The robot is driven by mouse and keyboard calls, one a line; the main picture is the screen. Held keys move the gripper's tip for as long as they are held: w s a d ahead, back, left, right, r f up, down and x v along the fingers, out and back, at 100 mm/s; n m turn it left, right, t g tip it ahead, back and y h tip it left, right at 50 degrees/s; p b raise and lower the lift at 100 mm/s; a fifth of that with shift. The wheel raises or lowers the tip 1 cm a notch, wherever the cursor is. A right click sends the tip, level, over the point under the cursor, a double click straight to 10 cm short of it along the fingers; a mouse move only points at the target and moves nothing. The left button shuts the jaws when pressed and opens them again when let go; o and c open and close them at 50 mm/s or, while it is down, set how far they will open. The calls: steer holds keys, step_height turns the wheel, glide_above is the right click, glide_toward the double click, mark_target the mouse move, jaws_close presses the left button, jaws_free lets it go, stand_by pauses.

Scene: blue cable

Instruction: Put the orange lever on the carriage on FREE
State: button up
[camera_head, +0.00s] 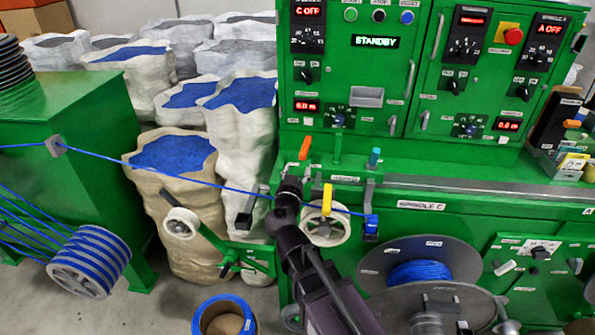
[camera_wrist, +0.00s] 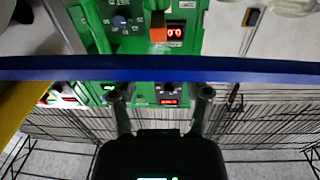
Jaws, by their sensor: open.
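The orange lever (camera_head: 305,148) stands upright, slightly tilted, on the green machine, above and left of a yellow lever (camera_head: 327,198). Labels near it are too small to read, so its setting cannot be told. My gripper (camera_wrist: 162,92) has its two fingers spread, with nothing between them. In the head view my wrist end (camera_head: 288,192) is just below the orange lever; its fingers cannot be made out there. In the wrist view an orange patch (camera_wrist: 158,34) shows beyond the fingers; I cannot tell whether it is the lever.
A blue cable (camera_head: 175,170) runs across to the white pulley (camera_head: 342,232); it crosses close before my fingers in the wrist view (camera_wrist: 160,69). A yellow part (camera_wrist: 18,105) is at the left there. A blue-rimmed spool (camera_head: 250,322) and filled sacks (camera_head: 185,245) stand left of my arm.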

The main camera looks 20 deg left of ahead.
steer(key=shift+a, duration=0.1)
steer(key=c, duration=0.7)
steer(key=shift+w+a, duration=0.15)
steer(key=shift+w, duration=0.05)
jaws_close()
steer(key=s+a+n+g+h, duration=0.1)
steer(key=a+n+g+h, duration=0.2)
steer(key=a+n+h, duration=0.6)
steer(key=a+h, duration=0.4)
steer(key=shift+f, duration=0.2)
steer(key=shift+s, duration=0.2)
